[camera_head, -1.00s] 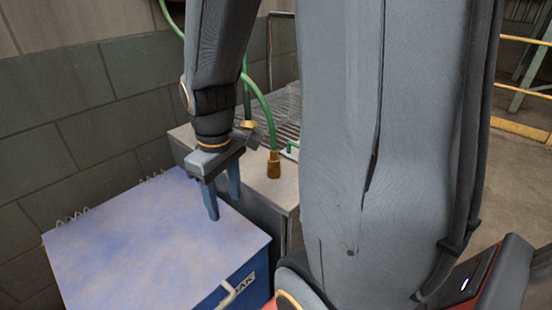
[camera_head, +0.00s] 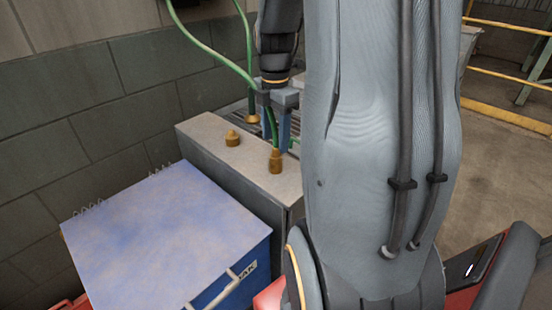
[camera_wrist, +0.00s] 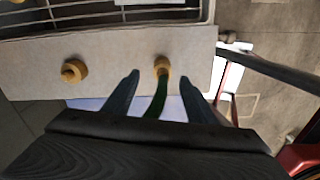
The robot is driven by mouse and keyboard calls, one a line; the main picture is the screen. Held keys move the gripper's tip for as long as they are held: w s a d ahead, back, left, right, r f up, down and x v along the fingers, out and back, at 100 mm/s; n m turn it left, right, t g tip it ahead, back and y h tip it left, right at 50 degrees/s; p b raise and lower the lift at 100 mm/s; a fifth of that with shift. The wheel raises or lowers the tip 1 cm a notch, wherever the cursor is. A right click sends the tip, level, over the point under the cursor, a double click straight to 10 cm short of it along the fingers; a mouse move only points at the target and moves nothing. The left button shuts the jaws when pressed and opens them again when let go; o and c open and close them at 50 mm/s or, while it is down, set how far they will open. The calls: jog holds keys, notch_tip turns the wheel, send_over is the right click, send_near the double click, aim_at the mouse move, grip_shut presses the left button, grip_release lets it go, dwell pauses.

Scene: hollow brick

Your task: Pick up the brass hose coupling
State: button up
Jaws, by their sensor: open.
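A loose-looking brass coupling (camera_head: 232,138) stands on the grey metal top, and shows as a ring at left in the wrist view (camera_wrist: 74,71). A second brass fitting (camera_head: 275,162) is on the end of a green hose, standing on the same top; in the wrist view (camera_wrist: 162,65) it lies just beyond my fingertips, between their lines. Contact with the hose cannot be told.
The blue box (camera_head: 150,225) stands at front left, lower than the grey top (camera_head: 205,128). A wire rack (camera_wrist: 110,14) lies beyond the top. Another brass piece (camera_head: 252,118) hangs on a green hose (camera_head: 205,45) at the back. A block wall (camera_head: 90,110) is at left.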

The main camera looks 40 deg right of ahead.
aim_at(276, 157)
jog(key=shift+s+a+f+p, duration=0.15)
jog(key=shift+f+p, duration=0.25)
jog(key=shift+f, duration=1.4)
jog(key=shift+s+d+f+p, duration=0.1)
jog(key=shift+f+p, duration=0.3)
jog(key=shift+f, duration=1.35)
jog(key=c, duration=1.2)
